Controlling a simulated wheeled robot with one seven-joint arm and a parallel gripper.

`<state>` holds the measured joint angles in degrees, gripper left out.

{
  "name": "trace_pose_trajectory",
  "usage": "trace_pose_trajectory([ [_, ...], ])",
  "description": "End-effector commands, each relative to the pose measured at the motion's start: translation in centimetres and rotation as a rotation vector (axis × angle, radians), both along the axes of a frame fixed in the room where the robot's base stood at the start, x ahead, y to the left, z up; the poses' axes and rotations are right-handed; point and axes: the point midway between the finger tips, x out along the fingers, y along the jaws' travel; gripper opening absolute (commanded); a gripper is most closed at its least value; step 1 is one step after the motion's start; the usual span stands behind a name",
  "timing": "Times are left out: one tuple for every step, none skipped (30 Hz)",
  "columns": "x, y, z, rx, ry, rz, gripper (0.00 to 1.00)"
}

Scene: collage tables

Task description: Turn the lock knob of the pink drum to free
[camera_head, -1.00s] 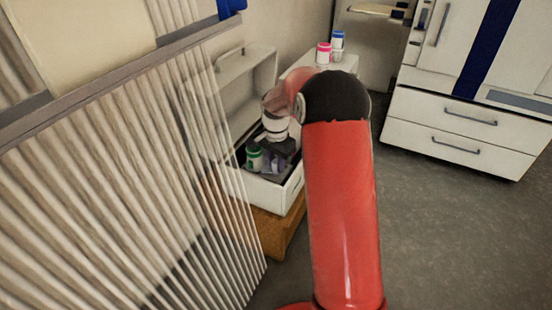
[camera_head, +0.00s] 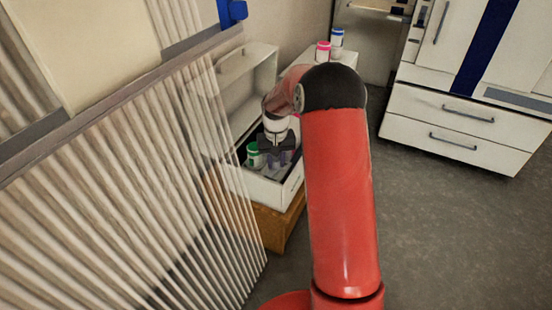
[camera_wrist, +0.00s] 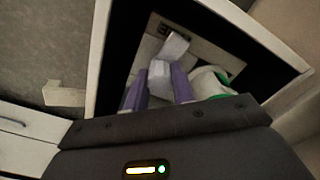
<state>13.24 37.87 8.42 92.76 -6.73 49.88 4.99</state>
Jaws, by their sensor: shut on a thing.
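My gripper (camera_head: 277,157) reaches down into an open white box (camera_head: 262,188). In the wrist view its purple fingers (camera_wrist: 160,92) are shut on a pale grey piece (camera_wrist: 159,76). Another pale block (camera_wrist: 174,46) lies just beyond it, and I cannot tell whether the two are joined. A pink-lidded white container (camera_head: 323,52) stands on a white surface at the back, well away from my gripper. No lock knob can be made out on it. A small pink patch shows beside my arm above the box, too small to identify.
A green-lidded jar (camera_head: 254,155) stands in the box, beside my gripper; it also shows in the wrist view (camera_wrist: 208,82). A blue-lidded container (camera_head: 337,39) stands behind the pink-lidded one. A ribbed panel (camera_head: 130,200) fills the left. Floor (camera_head: 450,230) is clear at right.

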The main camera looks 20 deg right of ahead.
Motion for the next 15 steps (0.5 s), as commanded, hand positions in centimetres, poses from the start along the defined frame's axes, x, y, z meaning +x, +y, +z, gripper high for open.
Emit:
trace_pose_trajectory([
  [0.03,0.00,0.15,0.000,-0.001,0.026,0.02],
  [0.03,0.00,0.15,0.000,-0.001,0.041,0.02],
  [0.03,0.01,0.14,0.000,-0.001,0.058,0.02],
  [0.03,0.01,0.14,0.000,-0.001,0.071,0.02],
  [0.03,0.01,0.13,0.000,-0.001,0.082,0.02],
  [0.03,0.01,0.12,0.000,-0.001,0.095,0.02],
  [0.03,0.01,0.12,-0.001,-0.001,0.104,0.02],
  [0.03,0.00,0.12,-0.001,-0.001,0.112,0.02],
  [0.03,0.00,0.11,-0.001,-0.001,0.119,0.02],
  [0.03,0.00,0.11,-0.001,-0.001,0.125,0.02],
  [0.03,0.00,0.10,-0.001,-0.001,0.129,0.02],
  [0.03,0.00,0.10,-0.001,-0.001,0.134,0.02],
  [0.03,0.00,0.09,-0.001,-0.001,0.137,0.02],
  [0.03,0.00,0.09,-0.001,-0.001,0.140,0.02],
  [0.04,-0.01,0.09,-0.001,-0.001,0.142,0.02],
])
